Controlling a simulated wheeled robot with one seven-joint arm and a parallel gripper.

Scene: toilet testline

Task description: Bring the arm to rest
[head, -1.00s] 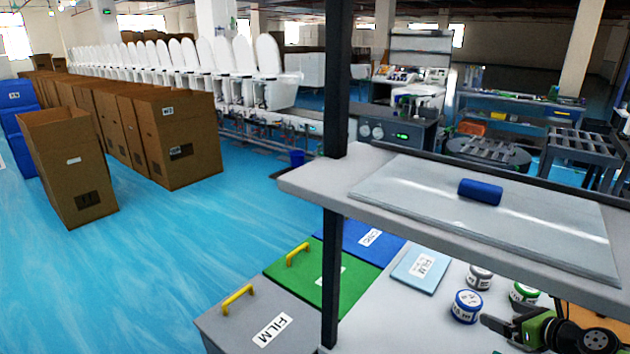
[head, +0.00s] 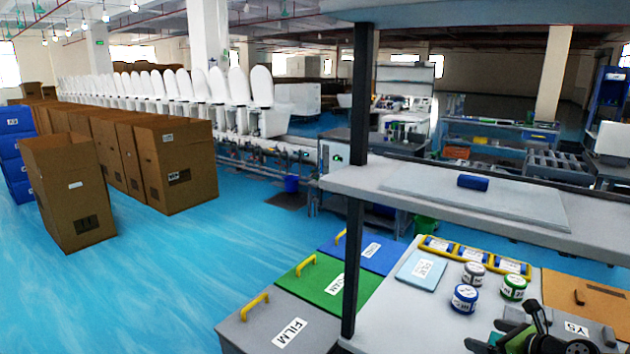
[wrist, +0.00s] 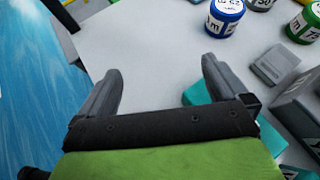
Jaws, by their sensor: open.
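My gripper (head: 485,336) is at the lower right of the head view, low over the white worktable (head: 400,315). Most of my arm is outside the head view.
A grey-lidded jar (head: 473,274) and a green-lidded jar (head: 513,287) stand close by. A yellow tray (head: 437,244) holds blue rolls. A shelf (head: 400,189) with a blue object (head: 473,182) overhangs the table. Lidded bins (head: 275,330) stand left; open blue floor lies beyond.

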